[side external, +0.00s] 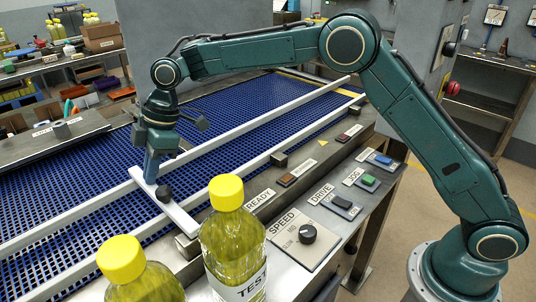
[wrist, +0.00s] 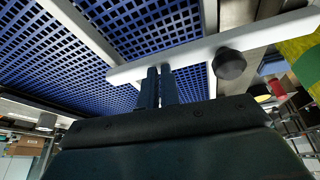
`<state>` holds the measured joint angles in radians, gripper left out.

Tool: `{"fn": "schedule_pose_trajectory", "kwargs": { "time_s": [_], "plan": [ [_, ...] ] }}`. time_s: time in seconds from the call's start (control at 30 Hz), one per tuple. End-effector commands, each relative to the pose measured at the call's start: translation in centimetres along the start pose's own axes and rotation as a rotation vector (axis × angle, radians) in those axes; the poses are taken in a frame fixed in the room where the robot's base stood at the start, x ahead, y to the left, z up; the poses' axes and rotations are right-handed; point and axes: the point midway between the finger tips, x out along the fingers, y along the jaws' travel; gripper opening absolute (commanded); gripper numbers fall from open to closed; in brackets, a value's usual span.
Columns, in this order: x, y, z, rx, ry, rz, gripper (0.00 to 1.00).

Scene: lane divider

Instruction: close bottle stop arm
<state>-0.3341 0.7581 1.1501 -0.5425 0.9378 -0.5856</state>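The bottle stop arm (side external: 178,213) is a white bar with a black knob (side external: 165,192). In the side view it lies across the near lane of the blue conveyor, from the middle rail to the front edge. It also shows in the wrist view (wrist: 190,57), with its knob (wrist: 229,64) right of my fingers. My gripper (side external: 150,180) points down at the bar's far end, on the far side of the knob. In the wrist view its fingers (wrist: 160,72) are close together with their tips at the bar's edge. Whether they touch it is unclear.
Two yellow-capped bottles (side external: 235,240) (side external: 140,275) stand at the front, close to the bar's near end. White rails (side external: 260,120) run along the blue conveyor (side external: 70,180). A control panel with a speed knob (side external: 307,233) and switches lies right. The belt is clear of bottles.

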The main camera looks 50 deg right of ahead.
Motion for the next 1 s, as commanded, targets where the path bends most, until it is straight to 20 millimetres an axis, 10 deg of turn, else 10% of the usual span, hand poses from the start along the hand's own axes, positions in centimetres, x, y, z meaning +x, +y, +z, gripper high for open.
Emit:
{"fn": "schedule_pose_trajectory", "kwargs": {
  "time_s": [0.37,1.0],
  "plan": [
    [-0.6,-0.2,0.5,0.01,-0.011,-0.016,0.0],
    [-10.2,0.0,0.1,0.002,0.001,-0.001,0.0]
  ]
}}
